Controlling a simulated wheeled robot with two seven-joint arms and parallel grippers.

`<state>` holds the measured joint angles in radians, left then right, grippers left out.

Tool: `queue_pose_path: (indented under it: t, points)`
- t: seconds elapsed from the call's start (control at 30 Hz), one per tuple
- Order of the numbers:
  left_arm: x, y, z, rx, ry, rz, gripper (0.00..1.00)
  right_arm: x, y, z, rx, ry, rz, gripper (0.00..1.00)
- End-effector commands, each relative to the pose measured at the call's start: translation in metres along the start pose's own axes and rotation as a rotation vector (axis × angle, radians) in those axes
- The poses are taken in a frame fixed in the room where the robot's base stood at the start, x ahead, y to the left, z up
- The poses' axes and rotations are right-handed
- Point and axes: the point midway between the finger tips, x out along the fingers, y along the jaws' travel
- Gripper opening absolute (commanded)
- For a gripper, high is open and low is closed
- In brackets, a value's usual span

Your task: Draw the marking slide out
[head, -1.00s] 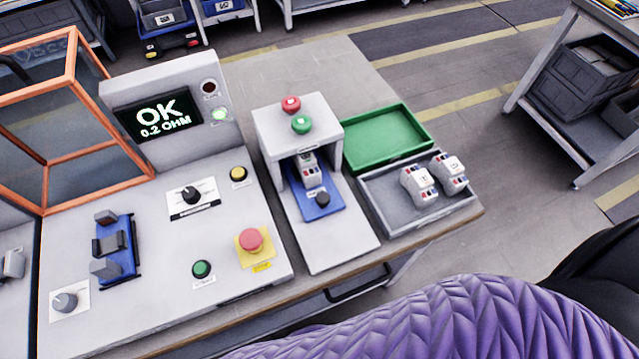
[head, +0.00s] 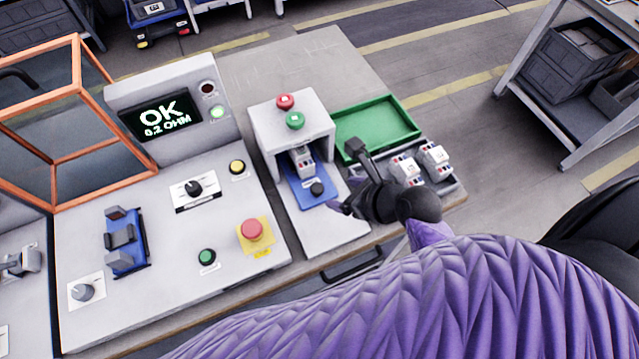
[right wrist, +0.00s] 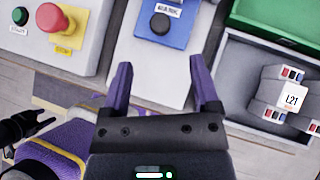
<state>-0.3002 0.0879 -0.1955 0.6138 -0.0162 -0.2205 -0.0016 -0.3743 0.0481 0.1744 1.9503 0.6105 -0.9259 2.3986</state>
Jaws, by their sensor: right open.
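The marking slide is a blue plate (head: 305,193) with a black knob (head: 317,188), under a white housing (head: 292,125). A white and grey part (head: 302,162) sits on the plate inside the housing. In the right wrist view the blue plate (right wrist: 168,22) and its knob (right wrist: 160,23) are at the top. My right gripper (head: 345,178) is open and empty, just right of the slide and apart from the knob. Its two purple fingers (right wrist: 160,68) point toward the slide in the wrist view. A dark gripper-like part, probably my left gripper (right wrist: 32,127), shows at the wrist view's lower left.
A green tray (head: 405,125) stands at right. A grey tray (head: 452,191) in front of it holds two white parts (head: 406,170), partly behind my right arm. At left is a panel with a red button (head: 252,229) and a screen reading OK (head: 160,118).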

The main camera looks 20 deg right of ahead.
Motion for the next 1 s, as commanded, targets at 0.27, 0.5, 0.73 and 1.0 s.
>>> queue_pose_path:
  t: [0.27, 0.5, 0.73, 1.0]
  points:
    - [0.035, 0.002, 0.004, 0.001, -0.007, 0.002, 0.59, 0.065, 0.0, -0.005, 0.005, 0.002, 0.0, 0.78]
    - [0.049, 0.001, 0.006, 0.002, -0.01, 0.001, 0.59, 0.096, 0.0, -0.003, 0.002, 0.003, -0.001, 0.78]
    - [0.047, -0.003, 0.006, 0.005, -0.009, -0.005, 0.59, 0.097, 0.0, -0.001, 0.002, 0.003, -0.001, 0.78]
    - [0.047, -0.003, 0.007, 0.006, -0.009, -0.004, 0.59, 0.096, 0.0, -0.001, 0.002, 0.003, -0.001, 0.28]
